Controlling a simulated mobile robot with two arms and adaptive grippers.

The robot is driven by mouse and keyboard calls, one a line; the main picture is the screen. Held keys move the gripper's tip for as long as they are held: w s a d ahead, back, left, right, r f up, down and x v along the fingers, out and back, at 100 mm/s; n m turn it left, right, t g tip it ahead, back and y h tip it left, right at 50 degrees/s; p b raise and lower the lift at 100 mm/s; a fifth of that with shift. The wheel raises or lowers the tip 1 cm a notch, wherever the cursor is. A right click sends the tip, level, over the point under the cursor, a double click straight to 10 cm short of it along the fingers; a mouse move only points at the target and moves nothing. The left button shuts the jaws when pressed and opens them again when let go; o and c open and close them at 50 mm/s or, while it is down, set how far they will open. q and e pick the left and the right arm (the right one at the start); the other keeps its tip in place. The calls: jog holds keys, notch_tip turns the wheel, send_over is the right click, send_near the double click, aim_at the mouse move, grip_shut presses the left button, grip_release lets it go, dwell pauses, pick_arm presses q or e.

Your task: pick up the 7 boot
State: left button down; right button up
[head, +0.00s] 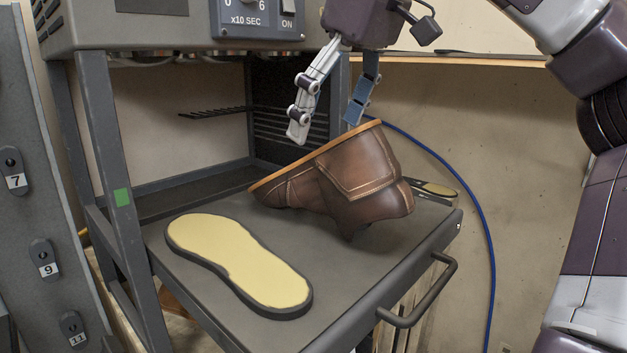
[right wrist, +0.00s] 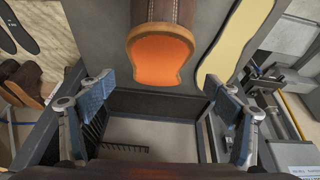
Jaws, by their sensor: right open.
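A brown leather boot (head: 345,180) with an orange sole edge lies sole-up and tilted on the grey tray (head: 375,265). No number shows on it. My right gripper (head: 325,127) is open and empty, just above the boot's sole, with its fingers pointing down. In the right wrist view the boot's orange sole end (right wrist: 160,60) shows ahead, between the two open fingers of the right gripper (right wrist: 158,85) and not gripped. A tag with 7 (head: 15,181) is on the grey panel at the left. My left gripper is not in view.
A cream-topped sole plate (head: 240,262) lies on the tray left of the boot. The machine's control box (head: 200,25) overhangs behind, with a frame post (head: 118,195) at left. A bar handle (head: 425,295) juts from the tray's front, and a blue cable (head: 480,215) hangs right.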

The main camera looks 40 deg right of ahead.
aim_at(325, 198)
jog(key=x, duration=0.2)
jog(key=p+x, duration=0.1)
jog(key=shift+s+d+f, duration=0.15)
jog(key=shift+s+f, duration=0.05)
jog(key=shift+s, duration=0.05)
jog(key=shift+w+f, duration=0.7)
jog(key=shift+f, duration=0.1)
jog(key=shift+s, duration=0.1)
jog(key=shift+c, duration=0.2)
jog(key=shift+s, duration=0.1)
jog(key=shift+c, duration=1.4)
jog(key=c, duration=0.7)
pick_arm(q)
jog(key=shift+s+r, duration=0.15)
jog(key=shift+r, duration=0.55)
pick_arm(e)
jog(key=c, duration=1)
